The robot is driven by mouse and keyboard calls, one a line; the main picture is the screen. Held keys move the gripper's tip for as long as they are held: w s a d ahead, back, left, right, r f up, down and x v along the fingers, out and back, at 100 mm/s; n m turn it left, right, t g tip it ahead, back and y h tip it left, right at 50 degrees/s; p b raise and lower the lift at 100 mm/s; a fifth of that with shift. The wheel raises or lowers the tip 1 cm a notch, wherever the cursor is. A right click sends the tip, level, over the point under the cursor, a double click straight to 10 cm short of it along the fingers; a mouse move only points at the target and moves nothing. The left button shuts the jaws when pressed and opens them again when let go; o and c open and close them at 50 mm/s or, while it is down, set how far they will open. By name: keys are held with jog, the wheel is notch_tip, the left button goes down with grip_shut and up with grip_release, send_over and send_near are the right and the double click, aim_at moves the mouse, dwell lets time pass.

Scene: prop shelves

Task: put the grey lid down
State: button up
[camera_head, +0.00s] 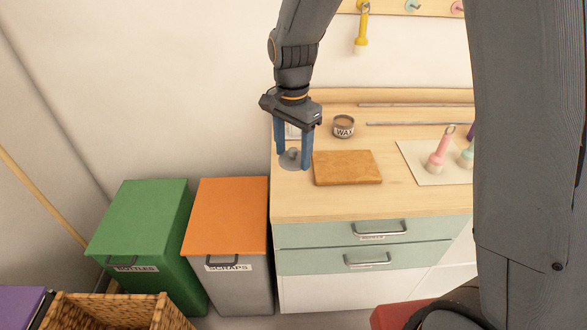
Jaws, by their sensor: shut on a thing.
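My gripper (293,162) points down over the left end of the wooden counter. Its two blue fingers are shut on the knob of the grey lid (289,163), a small round disc. The lid is at fingertip height, close to the counter top; I cannot tell whether it touches. The fingers hide part of it. A round tin marked WAX (344,131) stands to the right and behind, with its brown contents showing and no lid on it.
A brown board (347,170) lies just right of my gripper. A pale mat (425,176) holds a pink object (437,153) and a teal one (467,155). Green (140,215) and orange-lidded (228,215) bins stand left of the counter (380,205), whose front strip is clear.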

aim_at(293, 162)
jog(key=shift+f+p, duration=0.55)
jog(key=shift+f, duration=2.45)
jog(key=shift+f, duration=0.15)
jog(key=o, duration=1)
notch_tip(293, 162, up, 12)
jog(key=b, duration=0.2)
jog(key=shift+b, duration=0.35)
jog(key=s+d+f+n, duration=0.2)
jog(key=s+d+n, duration=0.1)
jog(key=s+d, duration=0.2)
jog(key=s+d+f+n, duration=0.2)
jog(key=s+d+n, duration=0.1)
jog(key=s+d, duration=0.2)
jog(key=s+d+f+n+t, duration=0.1)
jog(key=s+d+f+n, duration=0.1)
jog(key=s+d, duration=0.3)
jog(key=shift+n, duration=0.8)
